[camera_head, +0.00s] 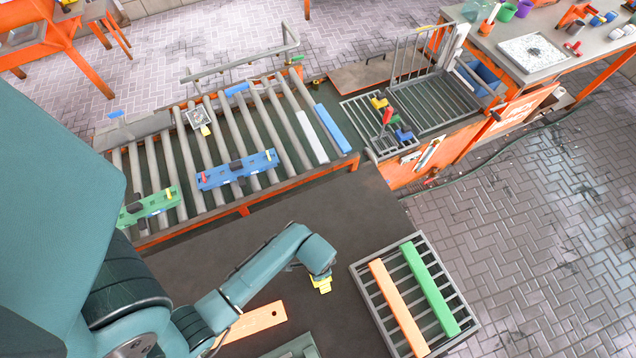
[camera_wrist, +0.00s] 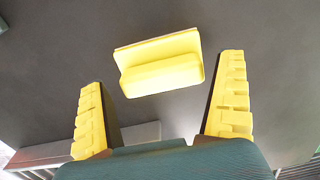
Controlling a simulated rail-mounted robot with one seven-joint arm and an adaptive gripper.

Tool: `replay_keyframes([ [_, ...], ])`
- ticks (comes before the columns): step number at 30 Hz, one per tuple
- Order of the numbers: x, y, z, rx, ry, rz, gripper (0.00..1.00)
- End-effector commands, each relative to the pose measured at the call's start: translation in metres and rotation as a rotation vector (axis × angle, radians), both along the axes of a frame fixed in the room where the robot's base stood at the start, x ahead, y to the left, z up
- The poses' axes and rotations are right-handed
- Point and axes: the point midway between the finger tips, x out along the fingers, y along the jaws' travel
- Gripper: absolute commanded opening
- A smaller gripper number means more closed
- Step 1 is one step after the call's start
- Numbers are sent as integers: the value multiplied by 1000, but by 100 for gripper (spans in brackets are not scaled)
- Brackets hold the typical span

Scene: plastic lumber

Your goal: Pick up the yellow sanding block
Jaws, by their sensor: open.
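The yellow sanding block (camera_wrist: 160,65), with a raised grip and a thin brownish edge, lies on the dark tabletop in the wrist view. It is ahead of and between the yellow fingers of my gripper (camera_wrist: 162,88), with gaps on both sides. The fingers are spread wide and hold nothing. In the head view my gripper (camera_head: 321,284) is over the dark table, left of the slatted rack. There I cannot tell the block apart from the yellow fingers.
The grey slatted rack (camera_head: 362,293) holds an orange bar (camera_head: 398,308) and a green bar (camera_head: 430,290). An orange board (camera_head: 250,323) lies left of my gripper. A roller conveyor (camera_head: 180,165) with blue and green parts stands behind. The table (camera_head: 330,225) behind my gripper is clear.

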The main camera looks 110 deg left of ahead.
Motion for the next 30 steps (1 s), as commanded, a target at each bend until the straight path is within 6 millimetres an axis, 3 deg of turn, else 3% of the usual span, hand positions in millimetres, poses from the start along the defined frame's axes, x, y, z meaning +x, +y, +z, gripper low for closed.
replay_keyframes([
  [3,1,1,-14,3,-2,-1,100],
  [10,1,1,-15,3,-2,0,98],
  [19,1,1,-15,3,-2,0,42],
  [27,1,2,-13,4,-2,0,42],
  [30,1,2,-3,5,-3,0,42],
])
